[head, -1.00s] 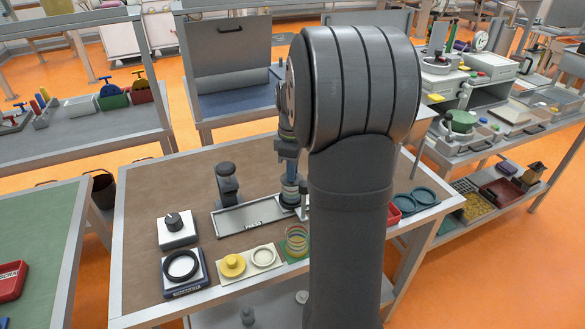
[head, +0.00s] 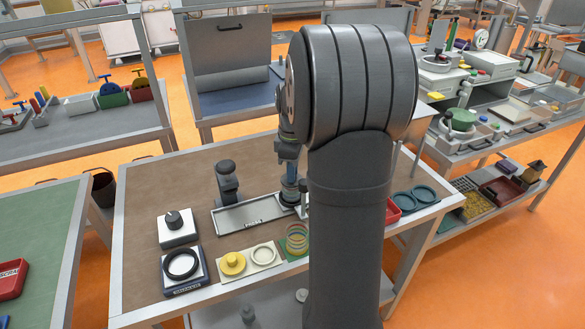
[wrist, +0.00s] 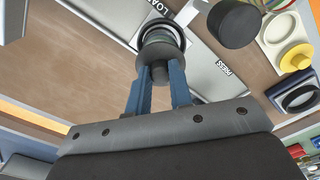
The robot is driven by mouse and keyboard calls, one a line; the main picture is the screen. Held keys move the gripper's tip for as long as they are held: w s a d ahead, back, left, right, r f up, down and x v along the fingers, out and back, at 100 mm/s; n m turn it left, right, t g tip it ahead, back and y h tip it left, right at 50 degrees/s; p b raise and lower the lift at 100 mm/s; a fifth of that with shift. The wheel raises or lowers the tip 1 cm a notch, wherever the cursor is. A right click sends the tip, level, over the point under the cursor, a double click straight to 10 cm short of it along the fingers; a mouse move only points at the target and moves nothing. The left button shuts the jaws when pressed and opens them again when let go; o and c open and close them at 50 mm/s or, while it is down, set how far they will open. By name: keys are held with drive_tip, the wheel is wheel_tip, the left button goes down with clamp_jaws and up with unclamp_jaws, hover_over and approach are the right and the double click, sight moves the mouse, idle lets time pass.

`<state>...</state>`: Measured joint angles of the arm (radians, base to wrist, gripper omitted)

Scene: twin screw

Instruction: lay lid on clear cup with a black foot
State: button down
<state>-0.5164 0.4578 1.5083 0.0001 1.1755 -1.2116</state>
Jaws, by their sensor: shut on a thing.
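My gripper (wrist: 160,75) has blue fingers shut on the dark knob of a grey lid (wrist: 160,50) in the wrist view. Just past the lid shows a pale, glassy rim with a dark ring, which looks like the clear cup (wrist: 165,31). The lid covers much of it, and I cannot tell whether they touch. In the head view my gripper (head: 290,184) points down at the right end of a metal tray. My arm hides part of this spot, and the cup's black foot is not clear.
The metal tray (head: 240,215), labelled LOAD and PRESS in the wrist view, has a dark press column (head: 227,180) at its left back. Coloured rings (head: 298,238), a yellow part (head: 233,262), a pale ring (head: 263,255) and a black ring (head: 182,265) stand in front.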

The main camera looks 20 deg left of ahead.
idle(0.3)
drive_tip(key=c, duration=1.2)
unclamp_jaws()
drive_tip(key=shift+o, duration=0.4)
drive_tip(key=o, duration=0.5)
drive_tip(key=shift+c, duration=0.2)
drive_tip(key=shift+r, duration=0.15)
drive_tip(key=shift+r, duration=3.4)
drive_tip(key=shift+f, duration=3.55)
